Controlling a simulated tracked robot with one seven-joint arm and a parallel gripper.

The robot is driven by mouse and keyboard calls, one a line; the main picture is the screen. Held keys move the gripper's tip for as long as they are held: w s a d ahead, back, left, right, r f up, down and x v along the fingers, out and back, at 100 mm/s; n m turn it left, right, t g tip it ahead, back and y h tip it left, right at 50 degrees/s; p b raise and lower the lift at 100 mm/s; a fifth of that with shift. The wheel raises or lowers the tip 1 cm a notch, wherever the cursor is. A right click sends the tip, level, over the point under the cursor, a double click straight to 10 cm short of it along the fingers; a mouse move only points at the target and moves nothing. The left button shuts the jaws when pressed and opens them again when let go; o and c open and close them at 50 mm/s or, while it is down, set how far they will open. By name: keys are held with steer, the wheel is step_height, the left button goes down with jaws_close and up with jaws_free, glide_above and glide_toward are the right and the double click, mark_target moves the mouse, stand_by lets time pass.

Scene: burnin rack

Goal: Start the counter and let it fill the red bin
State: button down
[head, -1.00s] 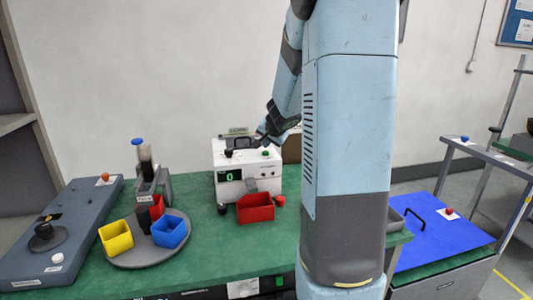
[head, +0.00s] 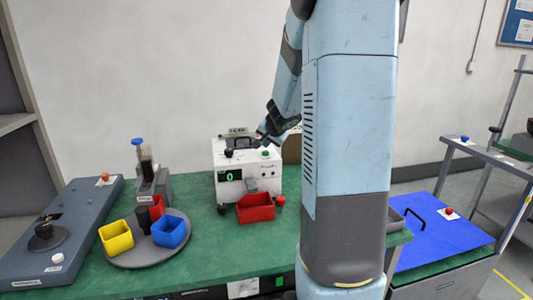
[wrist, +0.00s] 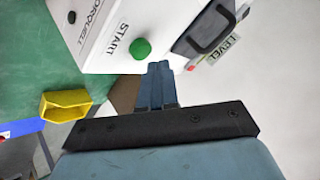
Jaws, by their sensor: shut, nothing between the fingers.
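The white counter box (head: 247,185) stands on the green bench, its display (head: 229,176) reading 0. A green button (head: 265,153) is on its top; in the wrist view the green button (wrist: 141,49) sits beside the word START. The open red bin (head: 255,208) stands on the bench against the front of the counter, under its chute (head: 262,186). My gripper (head: 262,140) is above the counter's top, near the green button. In the wrist view my gripper's fingers (wrist: 160,68) are together and empty, their tips close beside the button; contact cannot be told.
A black handle (head: 243,142) rises from the counter's top. A round tray (head: 128,262) at left carries yellow (head: 115,237), blue and red bins. A grey panel (head: 40,268) lies further left. The wrist view shows another yellow container (wrist: 64,106). My arm hides the bench's right part.

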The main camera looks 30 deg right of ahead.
mark_target(267, 152)
steer(key=shift+f, duration=0.35)
steer(key=shift+f, duration=0.45)
stand_by(0.9)
steer(key=shift+r, duration=0.9)
steer(key=shift+r, duration=2.5)
